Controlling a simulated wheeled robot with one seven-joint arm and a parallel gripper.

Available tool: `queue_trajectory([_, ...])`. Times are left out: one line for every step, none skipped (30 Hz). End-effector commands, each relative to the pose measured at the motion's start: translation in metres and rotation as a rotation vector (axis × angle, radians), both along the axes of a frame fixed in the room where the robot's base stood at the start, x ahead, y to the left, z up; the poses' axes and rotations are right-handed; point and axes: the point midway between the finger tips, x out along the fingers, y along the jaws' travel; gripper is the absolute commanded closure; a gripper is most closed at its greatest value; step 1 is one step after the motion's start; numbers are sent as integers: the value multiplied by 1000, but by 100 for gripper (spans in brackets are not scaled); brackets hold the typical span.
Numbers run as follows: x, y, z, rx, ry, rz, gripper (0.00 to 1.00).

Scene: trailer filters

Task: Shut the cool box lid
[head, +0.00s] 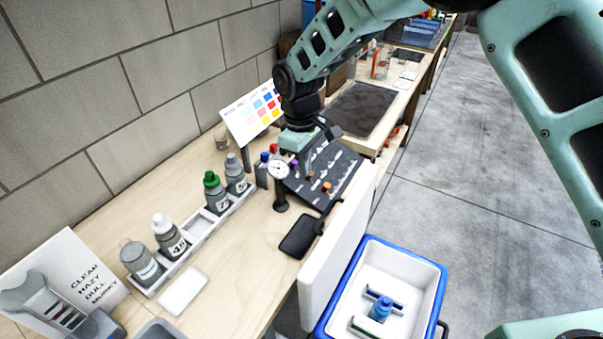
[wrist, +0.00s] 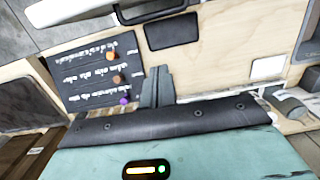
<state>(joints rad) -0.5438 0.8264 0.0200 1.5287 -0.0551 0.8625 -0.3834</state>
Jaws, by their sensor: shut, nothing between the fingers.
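The cool box (head: 437,290) is blue with a white inside and stands on the floor against the front of the bench. Its white lid (head: 338,245) is open and stands upright along the bench side. Inside the box are a blue-capped bottle (head: 381,308) and some small white and dark items. My gripper (head: 306,168) is over the bench, above the dark labelled board, beyond the lid and apart from it. In the wrist view its fingers (wrist: 157,85) are together and empty. A pale panel at the upper left of the wrist view may be the lid.
On the bench are a rack (head: 200,238) of several bottles, a round gauge on a stand (head: 281,190), a dark labelled board (head: 325,170), a black paddle (head: 299,237) and a colour chart (head: 254,115). Clear concrete floor (head: 470,210) lies right of the bench.

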Motion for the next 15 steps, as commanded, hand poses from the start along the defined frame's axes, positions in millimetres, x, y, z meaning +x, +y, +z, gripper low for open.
queue_trajectory([3,0,-1,-5,-1,5,100])
queue_trajectory([4,0,-2,-7,-2,7,100])
queue_trajectory([5,0,-4,-9,-1,9,100])
queue_trajectory([5,-1,-6,-10,-1,9,100])
queue_trajectory([5,-1,-8,-10,-1,9,100])
queue_trajectory([5,-1,-12,-9,-1,9,100])
queue_trajectory([5,-1,-16,-10,0,9,100])
queue_trajectory([4,-2,-20,-10,1,8,100])
queue_trajectory([4,-2,-26,-10,1,8,100])
queue_trajectory([3,-3,-31,-11,2,7,100])
queue_trajectory([3,-3,-37,-10,3,7,100])
queue_trajectory([2,-4,-45,-10,3,7,100])
queue_trajectory([2,-4,-51,-10,3,7,100])
queue_trajectory([1,-5,-57,-10,3,7,100])
queue_trajectory([1,-5,-66,-10,3,7,100])
